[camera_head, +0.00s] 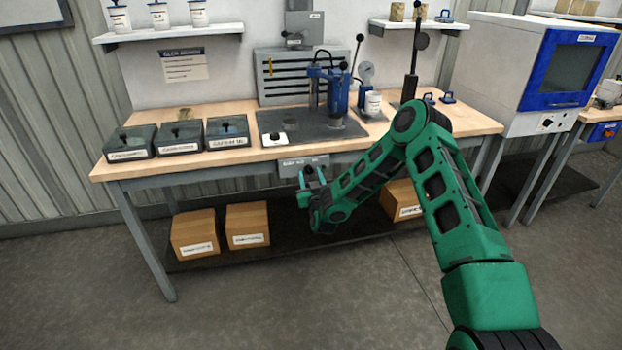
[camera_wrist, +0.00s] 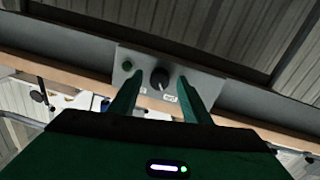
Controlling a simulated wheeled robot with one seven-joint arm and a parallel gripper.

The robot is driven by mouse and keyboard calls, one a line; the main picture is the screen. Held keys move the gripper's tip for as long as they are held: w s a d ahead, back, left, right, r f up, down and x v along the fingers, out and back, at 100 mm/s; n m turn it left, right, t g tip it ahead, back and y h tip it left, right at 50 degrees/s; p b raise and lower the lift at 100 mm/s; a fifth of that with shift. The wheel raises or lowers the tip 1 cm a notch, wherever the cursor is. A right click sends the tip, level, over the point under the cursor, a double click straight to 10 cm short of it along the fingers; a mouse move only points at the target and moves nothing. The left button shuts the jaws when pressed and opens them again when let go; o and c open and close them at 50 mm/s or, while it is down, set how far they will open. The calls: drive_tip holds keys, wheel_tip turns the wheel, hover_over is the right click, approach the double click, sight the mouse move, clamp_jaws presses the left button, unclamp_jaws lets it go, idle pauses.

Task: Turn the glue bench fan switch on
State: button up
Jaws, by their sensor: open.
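A grey switch box (camera_head: 303,162) with small lettering hangs under the front edge of the wooden-topped bench (camera_head: 468,122). In the wrist view the switch box (camera_wrist: 143,79) shows a round black knob (camera_wrist: 160,76) with a light pointer mark, small labels beside it, and a dark green round lamp or button (camera_wrist: 127,66). My gripper (camera_head: 311,174) is just in front of and below the box. In the wrist view my gripper (camera_wrist: 159,84) is open, with the knob seen between its fingertips. I cannot tell whether the fingers touch the box.
Several dark lidded boxes (camera_head: 179,137) stand on the bench's left. A blue press (camera_head: 338,92) stands on a grey mat (camera_head: 312,126) in the middle. Cardboard boxes (camera_head: 247,225) sit on the low shelf. A blue-doored oven (camera_head: 570,70) is at right. Floor in front is clear.

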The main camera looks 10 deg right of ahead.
drive_tip(key=c, duration=1)
drive_tip(key=shift+d, duration=0.1)
drive_tip(key=shift+m, duration=0.3)
drive_tip(key=m, duration=0.2)
drive_tip(key=shift+m, duration=0.3)
drive_tip(key=m, duration=0.3)
drive_tip(key=shift+m, duration=0.3)
drive_tip(key=m, duration=0.3)
drive_tip(key=shift+g, duration=0.4)
drive_tip(key=shift+m+y, duration=0.3)
drive_tip(key=shift+m, duration=1.5)
